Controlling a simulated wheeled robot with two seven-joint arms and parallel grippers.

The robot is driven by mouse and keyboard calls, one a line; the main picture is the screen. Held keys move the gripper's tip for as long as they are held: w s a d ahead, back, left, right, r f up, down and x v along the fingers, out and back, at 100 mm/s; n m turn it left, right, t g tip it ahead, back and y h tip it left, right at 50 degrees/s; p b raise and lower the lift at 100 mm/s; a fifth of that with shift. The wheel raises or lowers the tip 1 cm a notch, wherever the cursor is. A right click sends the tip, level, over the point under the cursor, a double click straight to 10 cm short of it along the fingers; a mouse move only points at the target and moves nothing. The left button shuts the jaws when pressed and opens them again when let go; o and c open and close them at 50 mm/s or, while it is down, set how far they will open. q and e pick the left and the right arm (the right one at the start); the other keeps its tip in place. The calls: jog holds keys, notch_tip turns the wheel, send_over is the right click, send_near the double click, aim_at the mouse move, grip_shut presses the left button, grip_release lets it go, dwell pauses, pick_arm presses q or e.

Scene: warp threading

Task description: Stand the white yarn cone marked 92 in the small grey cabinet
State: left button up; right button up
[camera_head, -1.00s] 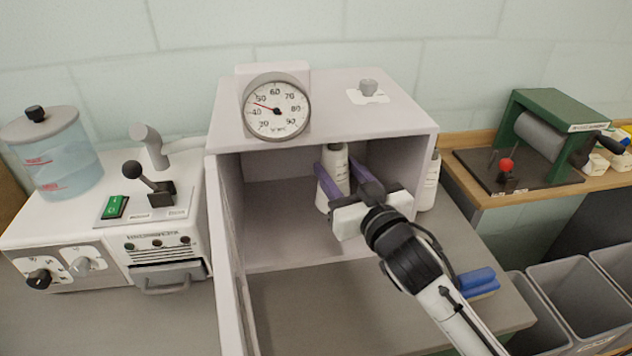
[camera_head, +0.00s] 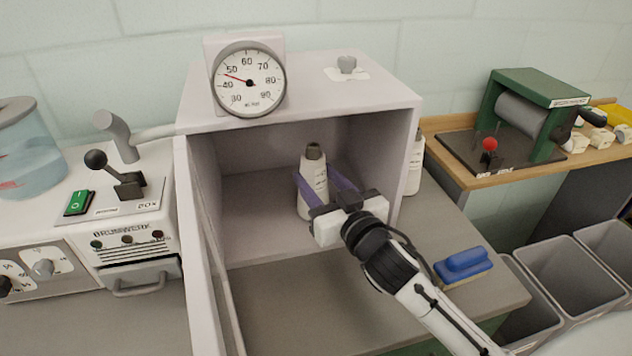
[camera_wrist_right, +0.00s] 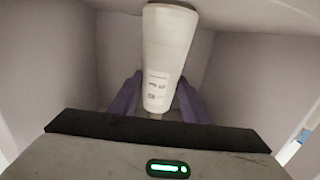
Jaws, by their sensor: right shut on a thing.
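The small grey cabinet (camera_head: 300,88) stands open at the front in the head view. A white yarn cone (camera_head: 313,187) with a dark tip is inside it, upright, near the right side. My right gripper (camera_head: 326,190) reaches in from the front and is shut on the cone, with its purple fingers on either side. The wrist view also shows the cone (camera_wrist_right: 168,55) between the fingers, with small print too fine to read. Whether the cone's base touches the cabinet floor I cannot tell. My left gripper is out of view.
A second white bottle-like cone (camera_head: 415,165) stands outside the cabinet's right wall. A round dial (camera_head: 249,80) and a knob (camera_head: 346,65) are on the cabinet top. The open door (camera_head: 205,245) is at the left. A blue brush (camera_head: 463,265) lies on the grey counter at the right.

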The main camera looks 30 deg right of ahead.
jog(key=o, duration=1.3)
jog(key=shift+f, duration=0.1)
jog(key=shift+s, duration=0.1)
jog(key=s, duration=0.4)
jog(key=s+b, duration=0.1)
jog(key=s, duration=0.3)
jog(key=s+r, duration=0.1)
jog(key=s, duration=0.2)
jog(key=shift+s+a, duration=0.35)
jog(key=shift+s, duration=0.05)
jog(key=shift+f, duration=0.15)
